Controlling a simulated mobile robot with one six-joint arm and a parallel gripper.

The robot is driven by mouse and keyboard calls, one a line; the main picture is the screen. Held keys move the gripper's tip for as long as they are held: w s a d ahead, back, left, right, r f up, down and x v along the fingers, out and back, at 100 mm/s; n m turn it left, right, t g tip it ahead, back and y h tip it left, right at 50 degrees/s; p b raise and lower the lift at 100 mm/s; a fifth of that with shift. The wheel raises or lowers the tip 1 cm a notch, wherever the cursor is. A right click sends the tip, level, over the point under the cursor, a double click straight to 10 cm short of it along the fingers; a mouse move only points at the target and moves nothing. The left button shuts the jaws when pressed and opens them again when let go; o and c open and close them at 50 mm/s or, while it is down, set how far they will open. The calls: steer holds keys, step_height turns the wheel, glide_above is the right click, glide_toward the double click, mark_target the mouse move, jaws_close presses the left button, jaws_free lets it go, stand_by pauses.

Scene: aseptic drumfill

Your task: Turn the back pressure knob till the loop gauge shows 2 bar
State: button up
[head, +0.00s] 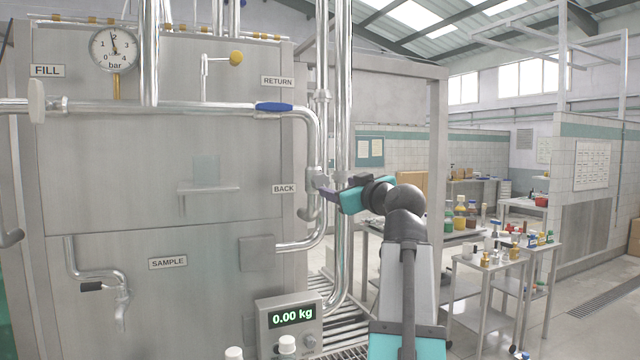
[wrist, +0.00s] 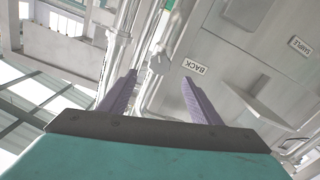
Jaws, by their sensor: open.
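The loop gauge (head: 114,49), a round white dial marked 0 to 4 bar, is at the upper left of the head view. Its dark needle points nearly straight up, close to the 2; the exact reading is too small to tell. The grey back pressure knob (head: 319,179) sits on the steel pipe beside the BACK label (head: 284,188). In the wrist view the knob (wrist: 158,61) shows between and beyond my fingertips. My gripper (wrist: 159,77) is open, with its purple fingers apart and nothing held. Whether a finger touches the knob, I cannot tell.
Vertical steel pipes (head: 343,120) run close beside the knob. A blue-handled valve (head: 273,107) is on the return pipe above. A scale display (head: 291,317) reading 0.00 kg stands below. Tables with bottles (head: 460,215) are at the right.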

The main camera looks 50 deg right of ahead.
mark_target(322, 183)
steer(key=p+x, duration=0.2)
steer(key=x, duration=1)
steer(key=shift+w+d, duration=0.15)
steer(key=shift+w, duration=0.05)
steer(key=c, duration=1)
steer(key=shift+c, duration=0.2)
steer(key=shift+m, duration=0.4)
steer(key=shift+m, duration=2.1)
steer(key=o, duration=1)
